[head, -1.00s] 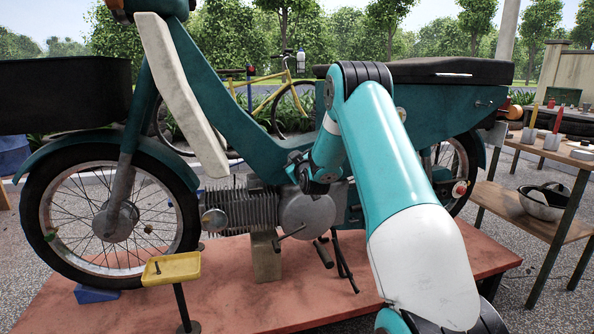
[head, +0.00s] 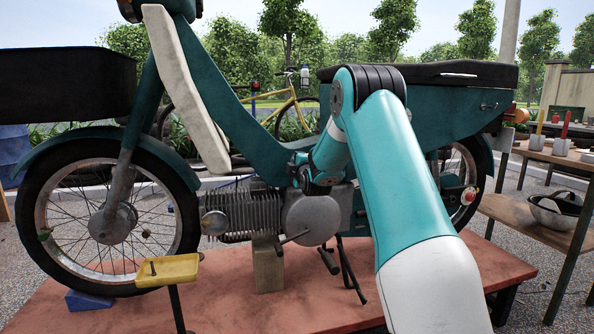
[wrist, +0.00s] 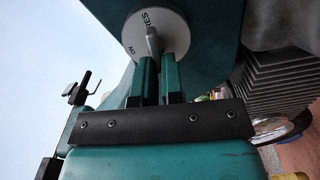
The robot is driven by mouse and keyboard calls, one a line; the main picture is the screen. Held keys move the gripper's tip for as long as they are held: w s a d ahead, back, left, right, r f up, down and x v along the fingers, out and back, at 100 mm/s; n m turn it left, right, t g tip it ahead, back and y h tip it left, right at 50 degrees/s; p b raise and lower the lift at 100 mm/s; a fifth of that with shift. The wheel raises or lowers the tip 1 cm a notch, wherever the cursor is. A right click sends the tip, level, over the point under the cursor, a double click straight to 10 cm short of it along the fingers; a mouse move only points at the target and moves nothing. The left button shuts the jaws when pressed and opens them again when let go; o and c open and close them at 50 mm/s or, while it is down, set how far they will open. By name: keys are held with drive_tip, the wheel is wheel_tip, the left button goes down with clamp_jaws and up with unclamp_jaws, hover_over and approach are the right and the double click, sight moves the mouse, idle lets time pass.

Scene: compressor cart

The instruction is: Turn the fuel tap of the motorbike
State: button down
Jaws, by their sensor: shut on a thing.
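The motorbike (head: 225,105) is dark teal and stands on a reddish platform. Its fuel tap shows in the wrist view as a round pale grey plate (wrist: 172,22) marked "RES" and "ON", with a small grey lever (wrist: 152,40) at its middle. My gripper (wrist: 160,62) has its two teal fingers on either side of the lever's lower end and is shut on it. The fingers hide that end of the lever. In the head view my arm reaches to the motorbike's middle, and the tap and fingertips cannot be made out.
The finned engine (head: 245,212) lies close to the arm's end in the head view. A yellow tray on a stand (head: 168,270) is in front of the front wheel. A wooden shelf (head: 535,215) with a metal bowl (head: 560,212) stands at the right. A yellow bicycle (head: 290,108) is behind.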

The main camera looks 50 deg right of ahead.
drive_tip(key=shift+w+a+n+b, duration=0.15)
drive_tip(key=shift+n+b, duration=0.15)
drive_tip(key=shift+n, duration=0.4)
drive_tip(key=c, duration=1.2)
unclamp_jaws()
drive_tip(key=shift+c, duration=0.2)
drive_tip(key=shift+f, duration=0.1)
drive_tip(key=v, duration=1.7)
drive_tip(key=shift+s, duration=0.3)
